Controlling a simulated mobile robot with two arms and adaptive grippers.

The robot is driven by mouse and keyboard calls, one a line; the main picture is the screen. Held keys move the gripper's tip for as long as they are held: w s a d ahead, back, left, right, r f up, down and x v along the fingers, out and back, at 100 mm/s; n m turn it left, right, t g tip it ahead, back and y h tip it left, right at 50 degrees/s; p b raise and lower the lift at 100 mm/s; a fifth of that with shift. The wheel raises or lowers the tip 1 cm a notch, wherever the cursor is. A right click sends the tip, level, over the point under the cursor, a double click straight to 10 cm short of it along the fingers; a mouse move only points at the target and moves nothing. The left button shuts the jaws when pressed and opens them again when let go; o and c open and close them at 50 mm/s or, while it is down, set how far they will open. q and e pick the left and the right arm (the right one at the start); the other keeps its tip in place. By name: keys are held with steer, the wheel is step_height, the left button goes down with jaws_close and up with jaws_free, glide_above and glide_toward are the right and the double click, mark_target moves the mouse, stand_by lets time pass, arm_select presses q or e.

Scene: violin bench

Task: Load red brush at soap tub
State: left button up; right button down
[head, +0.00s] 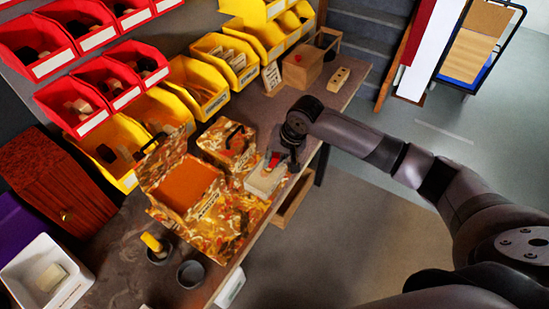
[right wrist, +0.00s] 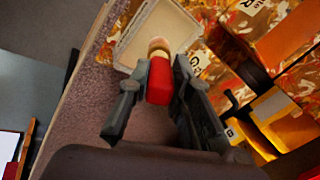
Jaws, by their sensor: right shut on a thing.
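The red brush (head: 273,159) is held in my right gripper (head: 281,157), which is shut on its handle. In the right wrist view the red handle (right wrist: 159,82) sits between the two fingers (right wrist: 160,85), with its pale wooden end over or at a shallow beige tray (right wrist: 150,38). That tray also shows in the head view (head: 262,184), just under the brush; I cannot tell whether they touch. A white tub (head: 22,273) with a pale soap-like block (head: 51,277) stands at the lower left, far from the gripper. My left gripper is not in view.
An open orange-patterned case (head: 213,239) fills the middle of the bench. A dark cup with a yellow brush (head: 152,243) and another dark cup (head: 190,273) stand nearer the front edge. Red bins (head: 70,68) and yellow bins (head: 195,95) line the back.

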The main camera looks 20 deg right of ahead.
steer(key=shift+s+f+p, duration=0.1)
steer(key=shift+f+p, duration=0.05)
steer(key=shift+p, duration=0.25)
stand_by(1.5)
step_height(320, 180, up, 7)
steer(key=p, duration=0.9)
stand_by(0.5)
